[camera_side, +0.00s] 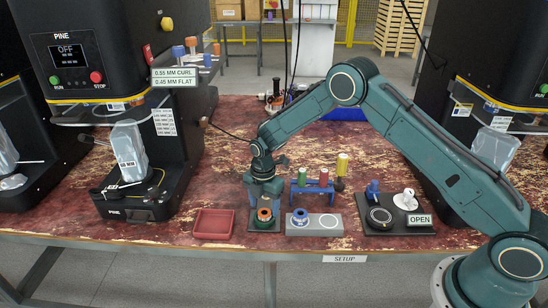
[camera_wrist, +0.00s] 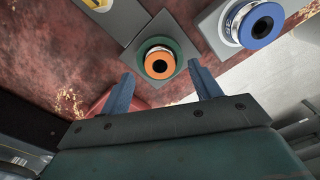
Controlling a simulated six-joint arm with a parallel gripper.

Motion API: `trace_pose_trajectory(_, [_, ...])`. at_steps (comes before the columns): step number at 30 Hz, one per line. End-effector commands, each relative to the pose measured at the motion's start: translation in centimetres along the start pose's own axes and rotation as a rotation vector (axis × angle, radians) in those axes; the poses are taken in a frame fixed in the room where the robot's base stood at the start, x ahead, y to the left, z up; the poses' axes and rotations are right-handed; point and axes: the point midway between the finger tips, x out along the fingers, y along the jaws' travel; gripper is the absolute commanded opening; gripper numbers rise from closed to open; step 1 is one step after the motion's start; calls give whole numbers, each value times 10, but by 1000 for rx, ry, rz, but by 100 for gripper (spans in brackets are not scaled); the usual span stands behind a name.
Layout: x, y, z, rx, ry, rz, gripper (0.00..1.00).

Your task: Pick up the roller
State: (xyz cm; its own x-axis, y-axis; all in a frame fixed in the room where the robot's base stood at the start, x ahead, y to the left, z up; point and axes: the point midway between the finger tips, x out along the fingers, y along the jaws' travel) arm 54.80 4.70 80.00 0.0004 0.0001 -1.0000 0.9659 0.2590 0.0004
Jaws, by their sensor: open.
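A roller (camera_side: 264,214) with an orange ring on top and a dark centre stands on a small dark plate near the front of the bench. In the wrist view the roller (camera_wrist: 147,62) shows its orange end, and it lies just beyond and between the fingertips. My gripper (camera_side: 264,198) points down directly over this roller, with its blue fingers spread and nothing held. In the wrist view my gripper (camera_wrist: 162,80) is open. From the side, the fingers partly hide the roller, and I cannot tell whether they touch it.
A blue-topped roller (camera_side: 300,216) stands on a grey block (camera_side: 326,231) just right. A blue rack (camera_side: 312,190) with coloured pieces is behind it. A red tray (camera_side: 213,224) is to the left. A dark plate with an OPEN sign (camera_side: 420,219) is farther right. Black machines flank the bench.

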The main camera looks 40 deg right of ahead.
Motion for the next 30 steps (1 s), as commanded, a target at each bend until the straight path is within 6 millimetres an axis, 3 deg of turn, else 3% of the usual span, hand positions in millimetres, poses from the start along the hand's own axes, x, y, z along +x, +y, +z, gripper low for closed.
trace_pose_trajectory(7, [23, 0, 0, 0, 1, -1, 63])
trace_pose_trajectory(23, [24, 0, 0, 0, 1, 0, 63])
trace_pose_trajectory(30, [24, 0, 0, 0, 1, -1, 18])
